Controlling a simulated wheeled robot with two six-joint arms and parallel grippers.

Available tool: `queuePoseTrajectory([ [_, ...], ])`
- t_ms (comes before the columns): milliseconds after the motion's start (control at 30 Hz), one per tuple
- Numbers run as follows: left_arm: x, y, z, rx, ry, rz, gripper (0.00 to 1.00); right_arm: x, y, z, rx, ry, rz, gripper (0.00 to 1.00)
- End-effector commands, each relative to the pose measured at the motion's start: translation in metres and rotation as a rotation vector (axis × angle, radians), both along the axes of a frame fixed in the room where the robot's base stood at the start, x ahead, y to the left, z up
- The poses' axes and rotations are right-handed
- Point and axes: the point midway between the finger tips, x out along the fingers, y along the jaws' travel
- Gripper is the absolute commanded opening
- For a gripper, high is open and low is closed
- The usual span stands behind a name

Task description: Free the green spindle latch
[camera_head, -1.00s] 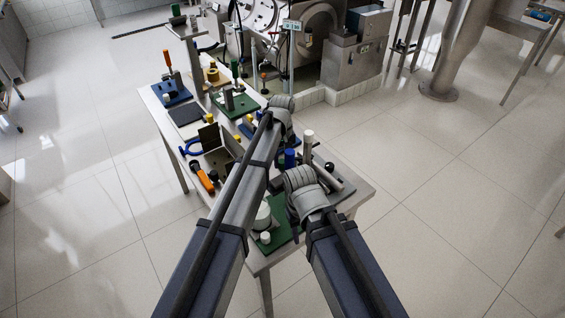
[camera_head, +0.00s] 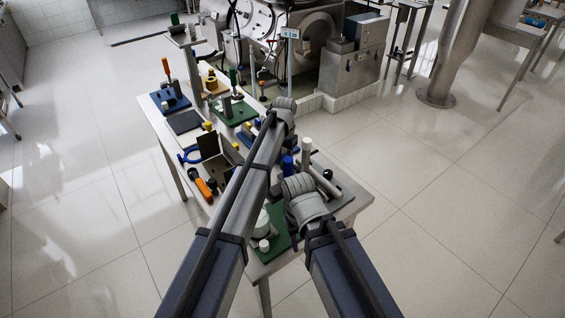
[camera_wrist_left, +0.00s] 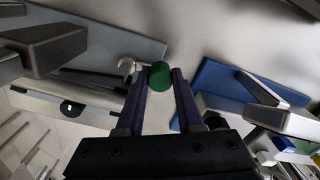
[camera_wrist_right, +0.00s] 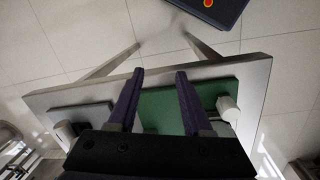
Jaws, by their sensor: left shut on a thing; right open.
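In the left wrist view a green cylindrical knob (camera_wrist_left: 161,76), the latch's visible part, sits between the purple fingertips of my left gripper (camera_wrist_left: 160,82). The left gripper is shut on it. A light grey hooked piece (camera_wrist_left: 128,66) shows just left of the knob. What lies below the knob is hidden by the gripper. In the head view my arms cover this spot. My right gripper (camera_wrist_right: 159,80) is open and empty, above the near end of the table, with a green plate (camera_wrist_right: 170,112) below it in the right wrist view.
The steel table (camera_head: 262,268) carries several fixtures. A blue plate (camera_wrist_left: 215,90) lies right of the left gripper, and a grey plate (camera_wrist_left: 110,42) lies left of it. A box with a raised lid (camera_head: 208,146) stands left of my arms.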

Motion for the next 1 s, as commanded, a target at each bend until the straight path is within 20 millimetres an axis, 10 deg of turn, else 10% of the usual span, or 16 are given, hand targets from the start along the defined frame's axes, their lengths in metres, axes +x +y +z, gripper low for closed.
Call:
queuePoseTrajectory([
  [900, 0.0043, -0.0061, -0.0002, -0.001, 0.001, -0.161, 0.0, 0.0, 0.0, -0.0002, 0.0, 0.0, 0.0, 0.5],
  [933, 0.0043, -0.0061, -0.0002, -0.001, 0.001, -0.161, 0.38, 0.0, 0.0, -0.0002, 0.0, 0.0, 0.0, 0.5],
  [1000, 0.0043, -0.0061, -0.0002, -0.001, 0.001, -0.161, 0.46, 0.0, 0.0, -0.0002, 0.0, 0.0, 0.0, 0.5],
])
